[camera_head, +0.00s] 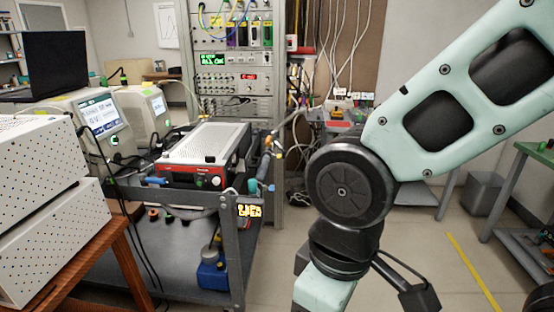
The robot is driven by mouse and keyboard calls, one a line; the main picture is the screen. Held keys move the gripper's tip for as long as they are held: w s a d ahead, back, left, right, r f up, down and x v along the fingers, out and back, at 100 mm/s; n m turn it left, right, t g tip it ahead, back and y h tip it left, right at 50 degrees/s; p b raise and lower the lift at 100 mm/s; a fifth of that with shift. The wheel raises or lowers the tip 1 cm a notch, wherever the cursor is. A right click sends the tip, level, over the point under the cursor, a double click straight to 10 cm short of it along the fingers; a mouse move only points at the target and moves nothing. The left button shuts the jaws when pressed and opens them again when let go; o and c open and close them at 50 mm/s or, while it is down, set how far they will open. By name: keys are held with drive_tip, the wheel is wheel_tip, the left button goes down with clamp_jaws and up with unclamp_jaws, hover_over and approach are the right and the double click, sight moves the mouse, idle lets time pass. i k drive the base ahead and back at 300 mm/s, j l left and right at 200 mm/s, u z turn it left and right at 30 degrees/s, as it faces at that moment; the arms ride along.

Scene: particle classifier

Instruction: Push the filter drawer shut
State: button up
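I cannot make out a filter drawer for certain, or whether one stands open or shut. A beige instrument with a lit screen (103,116) stands at left, with a similar one (146,107) behind it. A box with a red front and pale top (207,143) sits on a dark cart (228,240), right of these. My arm crosses the right half of the view and runs down past the bottom edge. My gripper is out of view, so its fingers and its distance from any drawer are hidden.
White perforated boxes (40,150) sit on a brown wooden table (100,270) at the near left. A tall equipment rack (235,107) stands behind the cart. A blue object (212,276) is on the cart's lower shelf. Open floor with a yellow line (470,268) lies right.

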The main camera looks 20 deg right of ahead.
sight(242, 165)
drive_tip(key=i+j+z, duration=0.1)
drive_tip(key=i, duration=0.4)
drive_tip(key=i+j+z, duration=0.1)
drive_tip(key=i, duration=0.45)
